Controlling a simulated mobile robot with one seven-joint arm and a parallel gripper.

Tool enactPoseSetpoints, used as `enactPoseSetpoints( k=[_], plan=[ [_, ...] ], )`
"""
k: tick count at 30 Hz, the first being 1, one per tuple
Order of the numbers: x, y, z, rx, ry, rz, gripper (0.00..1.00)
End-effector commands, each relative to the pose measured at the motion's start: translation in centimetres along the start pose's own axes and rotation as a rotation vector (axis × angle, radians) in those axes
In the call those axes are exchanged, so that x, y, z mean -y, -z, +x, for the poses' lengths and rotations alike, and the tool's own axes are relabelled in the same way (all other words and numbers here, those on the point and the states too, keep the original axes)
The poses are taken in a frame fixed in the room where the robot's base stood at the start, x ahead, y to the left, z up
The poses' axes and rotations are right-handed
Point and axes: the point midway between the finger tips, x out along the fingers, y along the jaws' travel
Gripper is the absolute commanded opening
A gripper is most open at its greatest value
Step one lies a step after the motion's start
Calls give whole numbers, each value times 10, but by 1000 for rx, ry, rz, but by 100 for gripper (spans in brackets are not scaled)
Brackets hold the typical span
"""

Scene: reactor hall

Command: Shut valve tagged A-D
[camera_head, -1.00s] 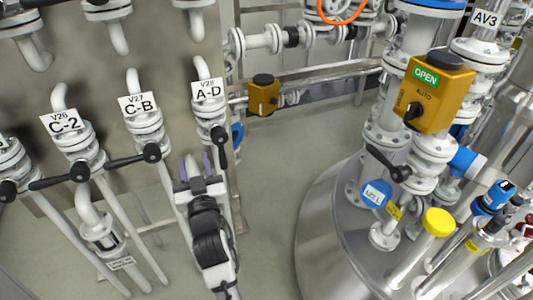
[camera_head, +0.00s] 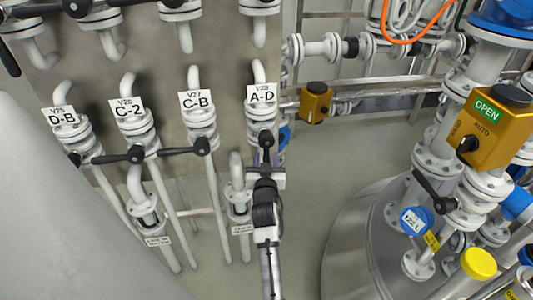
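The valve tagged A-D (camera_head: 262,118) is the rightmost of the row on the grey panel, below its white V28 label (camera_head: 261,94). Its black lever (camera_head: 266,140) has a round hub and points down along the pipe, towards my gripper. My gripper (camera_head: 265,160) is just below the hub, with purplish fingers around or beside the lever's lower part. My wrist hides much of the fingers and the lever's end, so I cannot tell whether they touch or grip it.
Valves C-B (camera_head: 199,120), C-2 (camera_head: 133,125) and D-B (camera_head: 70,130) stand to the left, with black levers near them. A yellow actuator box (camera_head: 315,102) is close on the right. A steel vessel (camera_head: 350,240) with pipes and an OPEN/AUTO box (camera_head: 490,128) fills the right.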

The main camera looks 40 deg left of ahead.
Motion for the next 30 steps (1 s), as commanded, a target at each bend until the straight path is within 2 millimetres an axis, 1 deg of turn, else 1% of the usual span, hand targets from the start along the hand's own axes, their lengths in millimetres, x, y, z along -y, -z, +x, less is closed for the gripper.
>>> enactPoseSetpoints(
  k=[1, 3, 6, 14, 15, 24, 30],
  plan=[
    [0, 1, 6, 0, 0, 0, 40],
    [0, 1, 11, 1, 0, 0, 40],
    [0, 0, 16, 0, 0, 1, 40],
    [0, 0, 16, 0, 0, 1, 40],
    [0, 0, 16, 0, 0, 1, 39],
    [0, 0, 16, 0, 0, 0, 0],
    [0, 0, 16, 0, 0, 1, 0]
  ],
)
